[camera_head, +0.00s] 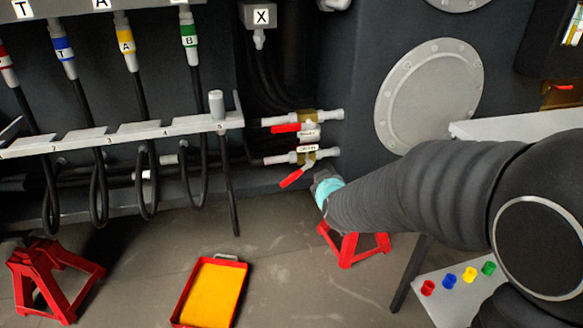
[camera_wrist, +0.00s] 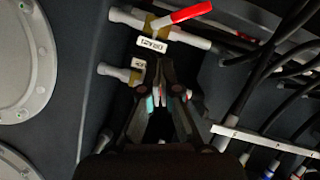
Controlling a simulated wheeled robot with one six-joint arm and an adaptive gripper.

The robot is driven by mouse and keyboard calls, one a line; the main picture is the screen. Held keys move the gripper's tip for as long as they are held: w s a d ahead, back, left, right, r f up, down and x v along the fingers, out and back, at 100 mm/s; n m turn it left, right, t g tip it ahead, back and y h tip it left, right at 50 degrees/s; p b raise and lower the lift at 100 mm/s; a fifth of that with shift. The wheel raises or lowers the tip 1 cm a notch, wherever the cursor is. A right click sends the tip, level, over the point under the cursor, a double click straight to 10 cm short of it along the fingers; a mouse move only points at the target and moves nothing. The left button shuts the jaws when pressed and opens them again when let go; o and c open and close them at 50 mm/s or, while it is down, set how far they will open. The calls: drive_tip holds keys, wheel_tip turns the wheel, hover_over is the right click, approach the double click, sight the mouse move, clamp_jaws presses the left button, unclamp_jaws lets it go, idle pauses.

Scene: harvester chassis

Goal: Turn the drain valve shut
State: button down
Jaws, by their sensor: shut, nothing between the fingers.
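The drain valve (camera_head: 308,154) is the lower of two valves on the dark chassis wall, with a white label reading DRAIN. Its red handle (camera_head: 292,178) slants down to the left, at an angle to its pale pipe. In the wrist view the picture is turned over: the DRAIN label (camera_wrist: 151,44) and the red handle (camera_wrist: 190,12) show at the top, the handle slanting across the pipe. My gripper (camera_head: 324,186) is right of the handle and apart from it in the head view. In the wrist view my gripper (camera_wrist: 163,72) is shut and empty, below the label, partly hiding the other valve.
The other valve (camera_head: 308,122), also red-handled (camera_head: 286,128), sits just above. A hose rack (camera_head: 120,137) with hanging hoses is at left. An orange-filled red tray (camera_head: 238,260) and red stands (camera_head: 353,245) are on the floor. A table (camera_head: 440,300) with coloured caps is lower right.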

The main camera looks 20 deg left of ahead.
drive_tip(key=w+a+f+n+t+y+p, duration=0.1)
drive_tip(key=a+f+n+t+p, duration=0.3)
drive_tip(key=a, duration=0.8)
drive_tip(key=g, duration=0.1)
hover_over(285, 179)
drive_tip(key=s+a, duration=0.1)
drive_tip(key=s, duration=0.3)
wheel_tip(285, 179, down, 3)
drive_tip(key=shift+m, duration=0.4)
drive_tip(key=shift+w+d+f, duration=0.25)
drive_tip(key=shift+d+f, duration=0.05)
drive_tip(key=shift+f, duration=0.3)
drive_tip(key=shift+w+d+f, duration=0.25)
drive_tip(key=shift+f, duration=0.3)
drive_tip(key=shift+w+d+f, duration=0.25)
drive_tip(key=shift+d+f, duration=0.05)
drive_tip(key=shift+f, duration=0.3)
drive_tip(key=shift+f+b, duration=0.1)
drive_tip(key=shift+b, duration=0.3)
